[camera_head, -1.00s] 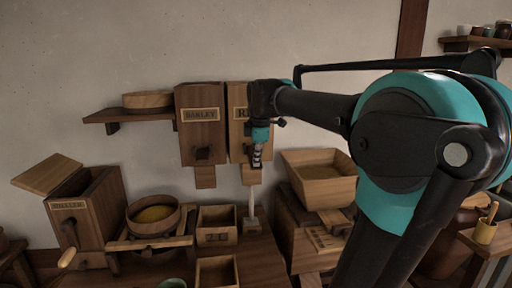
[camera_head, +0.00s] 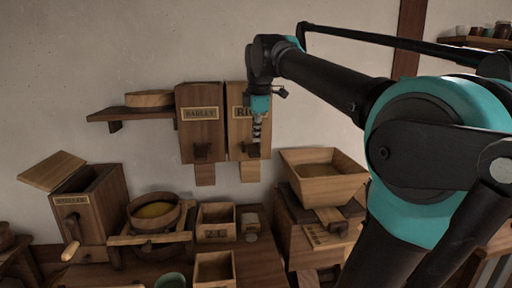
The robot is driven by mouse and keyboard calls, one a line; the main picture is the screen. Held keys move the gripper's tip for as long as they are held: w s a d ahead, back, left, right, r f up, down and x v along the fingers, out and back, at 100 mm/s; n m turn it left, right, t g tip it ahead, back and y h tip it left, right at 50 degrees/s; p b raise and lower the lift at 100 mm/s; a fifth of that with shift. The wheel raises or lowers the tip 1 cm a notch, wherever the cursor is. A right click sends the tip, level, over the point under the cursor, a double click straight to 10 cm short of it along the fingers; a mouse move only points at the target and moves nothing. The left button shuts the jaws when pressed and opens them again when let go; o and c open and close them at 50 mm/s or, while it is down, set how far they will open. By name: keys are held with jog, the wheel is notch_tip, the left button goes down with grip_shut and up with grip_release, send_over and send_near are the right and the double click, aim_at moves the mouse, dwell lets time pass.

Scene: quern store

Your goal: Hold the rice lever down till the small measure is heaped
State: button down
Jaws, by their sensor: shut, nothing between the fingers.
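The rice bin (camera_head: 237,137) hangs on the wall; its label is partly covered by my arm. Its dark wooden lever (camera_head: 253,151) sticks out at the front, level with the barley bin's lever. My gripper (camera_head: 257,139) is shut and empty, pointing down just above the lever; I cannot tell whether they touch. The rice spout (camera_head: 250,172) shows no stream below it. Under it a small vessel, seemingly the small measure (camera_head: 251,222), stands on the bench with something pale at its top. It is too small to tell how heaped it is.
The barley bin (camera_head: 201,130) hangs close on the left. Below stand open wooden boxes (camera_head: 216,236), a bowl of yellow grain (camera_head: 155,213) in a frame, and a lidded box with a crank (camera_head: 90,208). A hopper (camera_head: 322,187) stands to the right.

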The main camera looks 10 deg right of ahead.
jog(key=v, duration=0.3)
jog(key=shift+s+r, duration=0.2)
jog(key=shift+r, duration=0.05)
jog(key=s+d+f+m, duration=0.2)
jog(key=f+m, duration=0.2)
jog(key=f, duration=0.7)
jog(key=s+d+f+m, duration=0.1)
jog(key=f+m, duration=0.4)
jog(key=f, duration=0.6)
jog(key=s+d+f+m, duration=0.1)
jog(key=s+f+m, duration=0.3)
jog(key=s+f, duration=0.3)
jog(key=s+d+f+m, duration=0.2)
jog(key=s+f+m, duration=0.3)
jog(key=f, duration=0.8)
jog(key=s, duration=0.3)
jog(key=shift+f, duration=0.3)
jog(key=shift+a, duration=0.1)
